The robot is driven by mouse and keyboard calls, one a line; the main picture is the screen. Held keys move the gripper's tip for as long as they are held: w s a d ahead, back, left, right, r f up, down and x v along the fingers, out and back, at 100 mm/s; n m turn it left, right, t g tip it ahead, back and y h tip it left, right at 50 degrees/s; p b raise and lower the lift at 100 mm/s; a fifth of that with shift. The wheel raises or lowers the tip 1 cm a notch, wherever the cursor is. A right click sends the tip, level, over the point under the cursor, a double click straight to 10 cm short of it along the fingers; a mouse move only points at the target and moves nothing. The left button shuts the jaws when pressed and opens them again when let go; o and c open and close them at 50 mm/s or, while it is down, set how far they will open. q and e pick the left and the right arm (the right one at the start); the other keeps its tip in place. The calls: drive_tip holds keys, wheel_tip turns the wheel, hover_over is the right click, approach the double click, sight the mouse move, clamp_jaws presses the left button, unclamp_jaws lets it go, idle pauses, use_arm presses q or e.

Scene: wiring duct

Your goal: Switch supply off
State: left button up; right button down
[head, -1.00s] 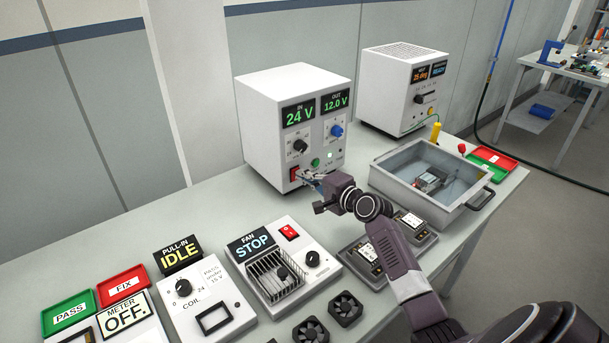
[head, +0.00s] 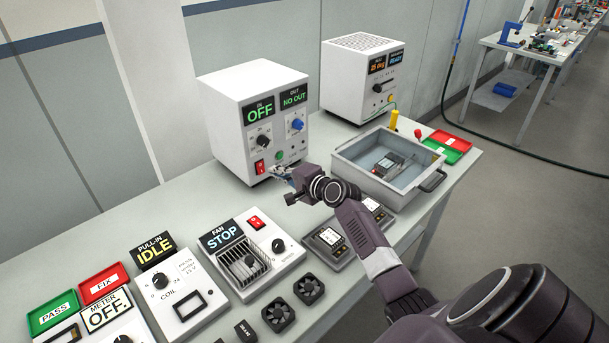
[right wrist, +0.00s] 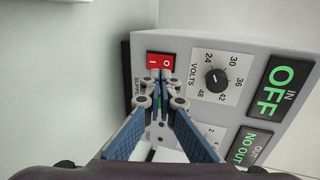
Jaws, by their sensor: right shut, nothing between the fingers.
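The white supply unit (head: 240,92) stands on the bench in the head view. Its displays read "IN OFF" and "OUT NO OUT". Its red rocker switch (head: 260,166) is at the lower left of the front panel. It also shows in the right wrist view as the red switch (right wrist: 160,63), marked with a line and a circle. My right gripper (head: 278,171) is shut and empty, close in front of the panel just right of the switch. In the right wrist view the fingertips (right wrist: 160,76) are just below the switch; I cannot tell whether they touch it. My left gripper is not in view.
A second white unit (head: 345,88) and a grey tray (head: 350,160) stand to the right.

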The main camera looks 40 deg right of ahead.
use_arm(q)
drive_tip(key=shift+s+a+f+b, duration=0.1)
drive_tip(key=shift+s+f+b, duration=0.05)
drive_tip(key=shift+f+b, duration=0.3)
use_arm(e)
drive_tip(key=r+v, duration=0.1)
drive_tip(key=v, duration=0.8)
drive_tip(key=shift+r, duration=0.25)
drive_tip(key=shift+w, duration=0.1)
